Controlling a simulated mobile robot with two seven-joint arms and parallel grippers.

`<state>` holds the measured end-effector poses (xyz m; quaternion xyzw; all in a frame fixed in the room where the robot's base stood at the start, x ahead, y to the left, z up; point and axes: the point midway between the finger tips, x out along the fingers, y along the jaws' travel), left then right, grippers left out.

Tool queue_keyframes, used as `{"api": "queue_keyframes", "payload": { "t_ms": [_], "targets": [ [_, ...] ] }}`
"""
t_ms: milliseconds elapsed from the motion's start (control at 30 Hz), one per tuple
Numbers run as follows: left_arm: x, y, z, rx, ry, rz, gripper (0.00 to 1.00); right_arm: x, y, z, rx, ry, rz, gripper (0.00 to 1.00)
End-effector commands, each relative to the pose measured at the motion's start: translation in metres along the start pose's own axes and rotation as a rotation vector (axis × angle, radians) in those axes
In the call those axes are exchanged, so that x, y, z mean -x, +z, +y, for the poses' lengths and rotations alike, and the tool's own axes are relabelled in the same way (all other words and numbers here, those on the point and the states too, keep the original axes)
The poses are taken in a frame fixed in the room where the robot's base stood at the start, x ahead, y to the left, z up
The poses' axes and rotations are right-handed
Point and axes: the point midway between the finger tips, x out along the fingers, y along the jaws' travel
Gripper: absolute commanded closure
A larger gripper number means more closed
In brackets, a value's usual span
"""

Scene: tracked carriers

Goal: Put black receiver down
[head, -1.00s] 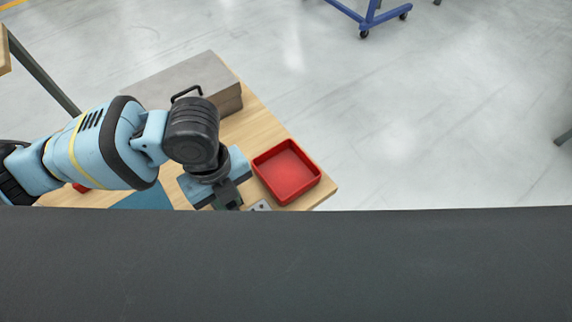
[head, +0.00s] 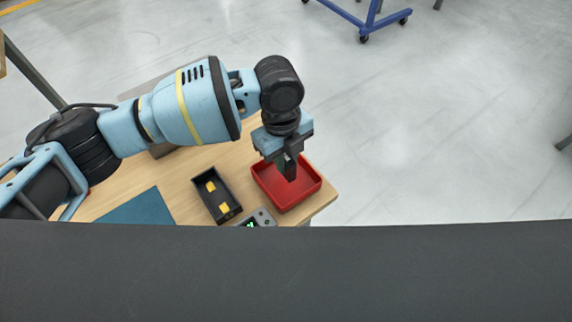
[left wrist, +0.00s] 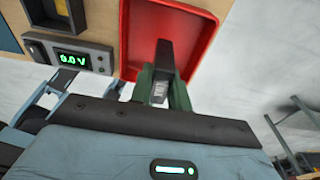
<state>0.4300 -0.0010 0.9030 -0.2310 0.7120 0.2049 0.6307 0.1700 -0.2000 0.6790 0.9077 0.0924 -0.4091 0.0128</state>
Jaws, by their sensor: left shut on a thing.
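My left gripper (head: 287,166) is over the red tray (head: 313,187) at the table's right end, pointing down. In the left wrist view the gripper (left wrist: 161,92) has its green fingers shut on the black receiver (left wrist: 164,58), a narrow dark block with a small pale label between the fingers. The red tray (left wrist: 197,30) lies behind the receiver in that view, and its visible floor is empty. I cannot tell whether the receiver touches the tray floor. My right gripper is not in view.
A black bin (head: 211,199) with yellow pieces stands left of the tray. A grey meter (head: 267,217) reads 0.0 V in the left wrist view (left wrist: 73,57). A blue mat (head: 138,209) lies further left. A dark surface hides the near table edge.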

Motion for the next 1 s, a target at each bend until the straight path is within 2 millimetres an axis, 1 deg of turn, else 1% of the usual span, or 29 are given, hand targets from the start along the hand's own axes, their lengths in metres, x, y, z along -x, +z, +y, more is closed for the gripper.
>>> {"api": "queue_keyframes", "payload": {
  "t_ms": [167,433,833,867,1000],
  "targets": [
    [-0.003,0.000,0.000,0.000,0.000,0.000,1.00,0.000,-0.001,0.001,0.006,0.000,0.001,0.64],
    [-0.033,0.004,0.000,0.002,0.001,-0.001,1.00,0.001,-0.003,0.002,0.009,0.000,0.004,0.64],
    [-0.038,0.004,0.001,0.001,0.001,0.001,1.00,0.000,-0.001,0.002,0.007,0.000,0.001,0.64],
    [-0.038,0.005,0.001,0.001,0.001,0.000,0.78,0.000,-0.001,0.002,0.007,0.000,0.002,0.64],
    [-0.038,0.005,0.001,0.001,0.000,0.000,0.60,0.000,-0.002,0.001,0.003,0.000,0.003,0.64]
  ]
}}
